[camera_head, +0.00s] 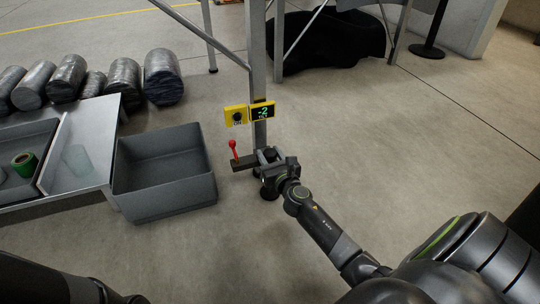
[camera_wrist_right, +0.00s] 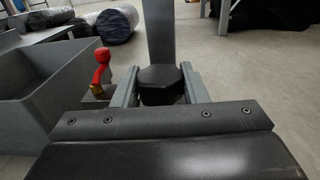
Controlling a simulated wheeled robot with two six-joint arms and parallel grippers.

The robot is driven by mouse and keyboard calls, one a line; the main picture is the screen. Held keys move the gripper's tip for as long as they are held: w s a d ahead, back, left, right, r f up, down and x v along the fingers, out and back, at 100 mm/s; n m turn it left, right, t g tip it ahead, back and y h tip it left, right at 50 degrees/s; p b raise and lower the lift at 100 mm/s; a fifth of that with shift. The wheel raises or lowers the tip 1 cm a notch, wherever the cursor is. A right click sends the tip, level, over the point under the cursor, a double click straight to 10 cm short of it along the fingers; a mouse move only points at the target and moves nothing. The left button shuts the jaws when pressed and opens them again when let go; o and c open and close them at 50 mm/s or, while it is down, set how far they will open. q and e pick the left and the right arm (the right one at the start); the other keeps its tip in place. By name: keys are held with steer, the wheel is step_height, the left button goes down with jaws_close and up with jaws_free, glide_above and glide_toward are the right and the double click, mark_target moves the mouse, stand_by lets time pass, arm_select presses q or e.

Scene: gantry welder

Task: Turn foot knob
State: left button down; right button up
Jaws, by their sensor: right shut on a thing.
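The foot knob (camera_wrist_right: 161,84) is a dark, many-sided knob at the base of the grey post (camera_head: 258,60). In the right wrist view it sits between the two grey fingers of my right gripper (camera_wrist_right: 160,88), which is shut on it. In the head view my right gripper (camera_head: 266,158) is at the post's foot and mostly hides the knob. A yellow-framed display (camera_head: 262,112) on the post shows -2 in green, with smaller text I cannot read. My left gripper is out of view; only dark arm parts show at the lower left.
A red-handled lever (camera_head: 234,150) stands just left of my right gripper. A grey open bin (camera_head: 165,190) is further left, beside a table (camera_head: 85,150). Several dark rolls (camera_head: 162,78) lie behind. A yellow box with a dial (camera_head: 236,117) adjoins the display. Floor to the right is clear.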

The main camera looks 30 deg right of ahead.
steer(key=shift+m+g+h, duration=0.5)
steer(key=shift+m+h, duration=0.6)
steer(key=shift+h, duration=0.6)
steer(key=o, duration=0.9)
steer(key=shift+o, duration=0.2)
